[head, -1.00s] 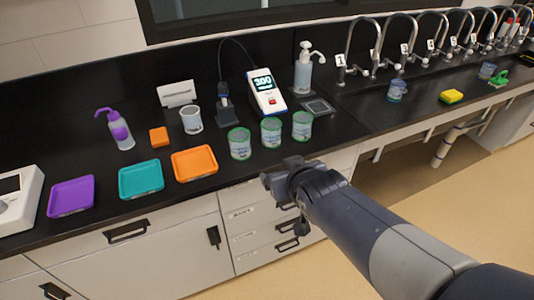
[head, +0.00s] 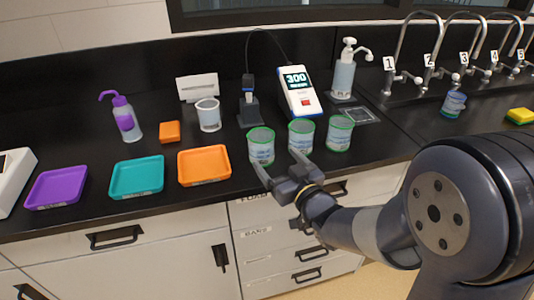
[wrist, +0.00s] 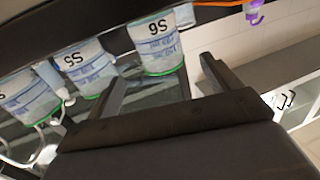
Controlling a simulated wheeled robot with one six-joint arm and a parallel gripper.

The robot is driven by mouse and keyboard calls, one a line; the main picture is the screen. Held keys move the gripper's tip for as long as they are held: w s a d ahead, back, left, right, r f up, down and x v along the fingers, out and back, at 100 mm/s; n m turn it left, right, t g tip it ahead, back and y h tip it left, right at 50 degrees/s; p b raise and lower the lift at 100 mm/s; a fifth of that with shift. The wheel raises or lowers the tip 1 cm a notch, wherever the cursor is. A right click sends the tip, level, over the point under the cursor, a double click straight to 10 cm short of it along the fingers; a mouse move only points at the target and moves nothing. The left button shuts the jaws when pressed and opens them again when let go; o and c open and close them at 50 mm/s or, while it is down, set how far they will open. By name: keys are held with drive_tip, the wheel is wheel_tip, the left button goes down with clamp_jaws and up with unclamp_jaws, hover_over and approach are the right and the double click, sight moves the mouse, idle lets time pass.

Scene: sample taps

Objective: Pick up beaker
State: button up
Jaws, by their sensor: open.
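Three clear beakers with green rims and blue markings stand in a row near the counter's front edge in the head view: left (head: 261,147), middle (head: 301,137) and right (head: 339,134). The wrist view is turned upside down; the left one shows there as the rightmost beaker (wrist: 158,42), its label facing me. The other two are the middle (wrist: 85,68) and leftmost (wrist: 28,97) beakers there. My gripper (head: 281,167) is open and empty, just in front of the left and middle beakers. In the wrist view its fingers (wrist: 163,76) lie apart, short of the left beaker.
Orange (head: 204,166), teal (head: 137,178) and purple (head: 57,188) trays lie to the left. A plain beaker (head: 208,116), a purple-capped bottle (head: 125,121) and a meter (head: 299,92) stand behind.

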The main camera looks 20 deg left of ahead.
sight(268, 149)
drive_tip(key=shift+p+x, duration=0.7)
drive_tip(key=shift+x, duration=3.2)
drive_tip(key=shift+f, duration=0.1)
drive_tip(key=shift+c, duration=0.4)
drive_tip(key=c, duration=1)
